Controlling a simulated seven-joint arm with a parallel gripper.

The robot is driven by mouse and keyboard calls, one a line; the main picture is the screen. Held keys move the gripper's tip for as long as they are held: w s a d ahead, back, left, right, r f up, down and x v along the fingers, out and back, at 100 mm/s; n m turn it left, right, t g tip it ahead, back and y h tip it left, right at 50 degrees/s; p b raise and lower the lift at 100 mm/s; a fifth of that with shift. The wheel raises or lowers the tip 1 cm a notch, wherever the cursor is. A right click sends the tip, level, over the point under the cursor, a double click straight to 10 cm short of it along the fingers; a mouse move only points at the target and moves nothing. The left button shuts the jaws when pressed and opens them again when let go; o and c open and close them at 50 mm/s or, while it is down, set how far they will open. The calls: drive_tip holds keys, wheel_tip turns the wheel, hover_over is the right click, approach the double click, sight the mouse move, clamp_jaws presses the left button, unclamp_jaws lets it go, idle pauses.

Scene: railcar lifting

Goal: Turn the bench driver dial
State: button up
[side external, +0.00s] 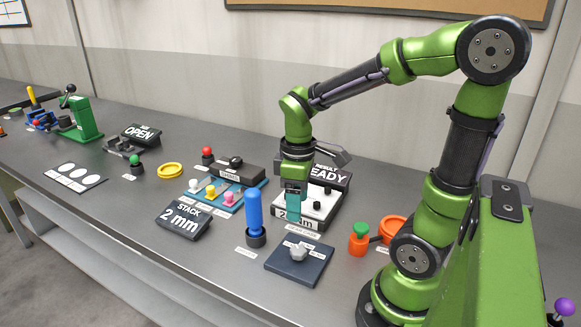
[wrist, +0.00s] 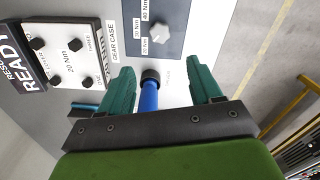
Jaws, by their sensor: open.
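A grey knob (side external: 298,252) sits on a dark plate (side external: 285,268) near the bench's front edge. In the wrist view the knob (wrist: 159,32) stands among torque labels, with 40 Nm legible, beyond my fingertips. My gripper (side external: 293,205) has teal fingers and hangs behind the plate, in front of the white READY box. A blue-handled driver (side external: 254,212) stands upright in a black holder, left of my gripper. It shows between the fingers in the wrist view (wrist: 149,97), not gripped.
The white READY box (side external: 283,218) with small black knobs is close to my gripper. Left are a STACK 2 mm sign (side external: 184,218) and a blue tray (side external: 222,197) with coloured pegs. Space above the plate is clear.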

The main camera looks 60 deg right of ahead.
wheel_tip(320, 180, up, 4)
drive_tip(key=shift+f, duration=0.15)
idle(0.3)
drive_tip(key=s+a+r+m+t+y, duration=0.1)
drive_tip(key=a+r+m+t+y, duration=0.1)
drive_tip(key=a+r+m+t, duration=0.2)
drive_tip(key=a+m+t, duration=0.3)
drive_tip(key=a, duration=0.1)
drive_tip(key=shift+s+r, duration=0.35)
drive_tip(key=shift+s, duration=0.05)
